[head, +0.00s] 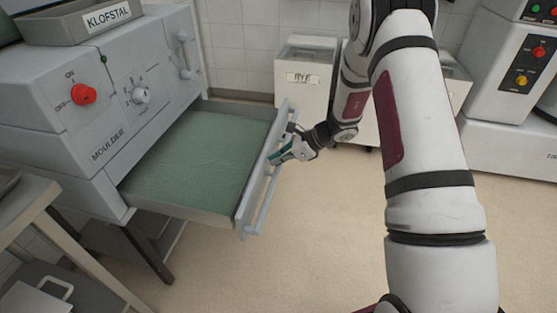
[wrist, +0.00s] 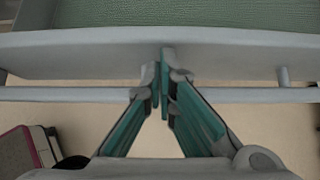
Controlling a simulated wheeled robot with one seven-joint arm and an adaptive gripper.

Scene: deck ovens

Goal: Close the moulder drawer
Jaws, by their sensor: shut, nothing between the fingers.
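The moulder (head: 110,110) is a grey machine at the left of the head view. Its drawer (head: 228,212) stands pulled out, with a green textured bottom (head: 195,155) and a bar handle (head: 266,200) along its front. My gripper (head: 274,158) is at the drawer front, near the handle. In the wrist view the fingers (wrist: 160,80) are shut and empty, with their tips over the handle bar (wrist: 60,94) and close to the drawer's front panel (wrist: 90,55). I cannot tell whether the tips touch the panel.
A white bin (head: 302,80) with a label stands behind the gripper against the tiled wall. A table (head: 50,215) is at the lower left. A machine with buttons (head: 515,90) stands at the right. The floor (head: 290,250) before the drawer is clear.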

